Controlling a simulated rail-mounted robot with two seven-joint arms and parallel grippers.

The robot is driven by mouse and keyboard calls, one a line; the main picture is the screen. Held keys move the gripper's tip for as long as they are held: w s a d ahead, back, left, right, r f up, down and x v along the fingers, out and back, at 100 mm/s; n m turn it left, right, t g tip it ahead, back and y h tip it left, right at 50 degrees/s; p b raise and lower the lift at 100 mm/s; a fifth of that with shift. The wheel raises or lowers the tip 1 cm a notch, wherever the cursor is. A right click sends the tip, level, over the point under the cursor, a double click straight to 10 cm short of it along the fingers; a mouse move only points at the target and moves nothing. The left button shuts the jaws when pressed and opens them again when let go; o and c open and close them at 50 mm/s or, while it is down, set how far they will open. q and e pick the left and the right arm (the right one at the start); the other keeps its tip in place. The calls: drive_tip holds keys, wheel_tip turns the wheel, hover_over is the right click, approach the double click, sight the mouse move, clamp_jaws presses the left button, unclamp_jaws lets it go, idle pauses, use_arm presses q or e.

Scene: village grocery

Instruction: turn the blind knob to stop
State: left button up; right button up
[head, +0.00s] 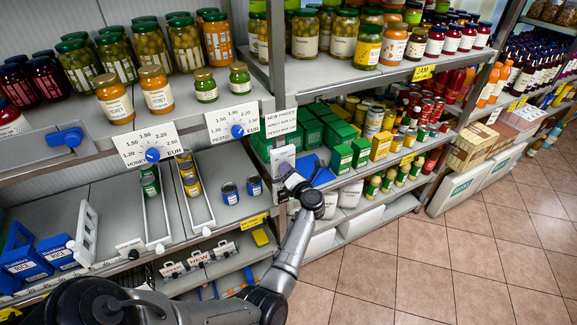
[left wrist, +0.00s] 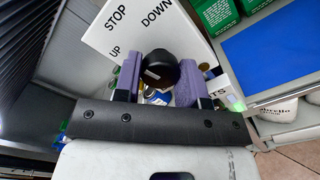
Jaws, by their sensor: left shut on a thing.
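The blind knob (left wrist: 160,70) is a dark round knob in the left wrist view. It stands on a white panel (left wrist: 118,32) lettered STOP, UP and DOWN. Seen tilted in this view, STOP is at the top, UP at the lower left and DOWN at the right. My left gripper (left wrist: 158,84) has its two purple fingers on either side of the knob, shut on it. Where the knob points is not clear. In the head view my left gripper (head: 293,183) is at the shelf edge, below a small white panel (head: 283,160), and hides the knob. My right gripper is not in view.
A blue panel (left wrist: 275,55) is close to the right of the gripper in the left wrist view. Green boxes (head: 342,158) and cans fill the shelf to the right. Price dials (head: 152,155) and two blue tins (head: 230,193) are to the left. The tiled floor (head: 430,270) is clear.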

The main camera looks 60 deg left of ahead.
use_arm(q)
drive_tip(key=shift+m+p, duration=0.7)
drive_tip(key=shift+m, duration=0.3)
drive_tip(key=o, duration=0.9)
drive_tip(key=shift+d, duration=0.15)
drive_tip(key=shift+s+d, duration=0.2)
drive_tip(key=shift+d, duration=2.05)
drive_tip(key=shift+s+d, duration=0.25)
drive_tip(key=shift+d, duration=2)
drive_tip(key=shift+s+d, duration=0.2)
drive_tip(key=shift+d, duration=2.05)
